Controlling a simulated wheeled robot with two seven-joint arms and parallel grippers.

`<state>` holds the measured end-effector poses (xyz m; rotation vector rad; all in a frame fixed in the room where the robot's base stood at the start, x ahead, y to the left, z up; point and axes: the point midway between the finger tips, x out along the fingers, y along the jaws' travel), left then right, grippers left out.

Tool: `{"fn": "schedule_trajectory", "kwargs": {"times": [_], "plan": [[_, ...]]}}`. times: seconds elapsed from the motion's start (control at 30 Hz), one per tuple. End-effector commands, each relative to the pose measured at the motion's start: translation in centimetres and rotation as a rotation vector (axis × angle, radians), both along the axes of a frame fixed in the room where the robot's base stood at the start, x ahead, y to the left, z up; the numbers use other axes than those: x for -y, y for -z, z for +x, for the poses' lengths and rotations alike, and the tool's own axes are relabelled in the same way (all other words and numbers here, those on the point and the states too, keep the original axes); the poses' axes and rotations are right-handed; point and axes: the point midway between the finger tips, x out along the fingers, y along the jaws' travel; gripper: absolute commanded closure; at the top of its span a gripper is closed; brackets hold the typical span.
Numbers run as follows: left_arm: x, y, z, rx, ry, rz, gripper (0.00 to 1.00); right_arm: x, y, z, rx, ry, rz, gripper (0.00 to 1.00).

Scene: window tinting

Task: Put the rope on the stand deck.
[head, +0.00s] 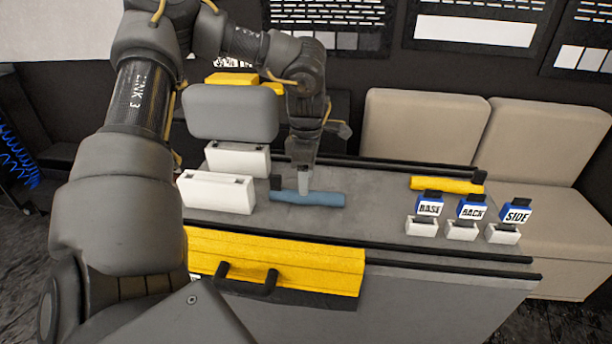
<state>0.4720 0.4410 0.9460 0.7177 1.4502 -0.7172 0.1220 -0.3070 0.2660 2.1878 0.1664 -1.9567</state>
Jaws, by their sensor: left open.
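A blue roll (320,198), which looks like the rope, lies on the grey top (350,222) between two black rails. My left gripper (305,188) reaches down from above with its fingertips at the roll's middle. It is open, and I cannot tell whether the fingers touch or straddle the roll. A small black block (276,182) is at the roll's left end. I cannot tell for certain which surface is the stand deck; the grey top is the broad flat one in view. My right gripper is not in view.
White holders (217,193) and a grey padded block (231,112) stand left of the roll. A yellow roll (440,184) lies at the right back. Blue-and-white tags BASE, BACK and SIDE (516,213) stand in white holders at right. The grey top's middle is clear.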

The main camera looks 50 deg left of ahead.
Motion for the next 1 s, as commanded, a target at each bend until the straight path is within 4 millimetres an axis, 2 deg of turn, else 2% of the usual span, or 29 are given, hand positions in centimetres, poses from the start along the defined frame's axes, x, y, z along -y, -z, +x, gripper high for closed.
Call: {"fn": "schedule_trajectory", "kwargs": {"times": [0.03,0.2,0.4,1.0], "plan": [[0.0,-1.3,0.1,0.006,0.000,0.002,0.44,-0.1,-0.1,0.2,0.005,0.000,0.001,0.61],[0.0,-4.5,0.0,0.003,0.000,0.002,0.44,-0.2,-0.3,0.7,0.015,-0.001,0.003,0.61],[0.0,-6.7,0.0,0.001,0.001,0.001,0.44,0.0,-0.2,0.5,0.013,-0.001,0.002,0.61],[0.0,-7.1,0.0,-0.001,0.001,-0.001,0.44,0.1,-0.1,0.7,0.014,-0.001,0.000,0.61]]}}
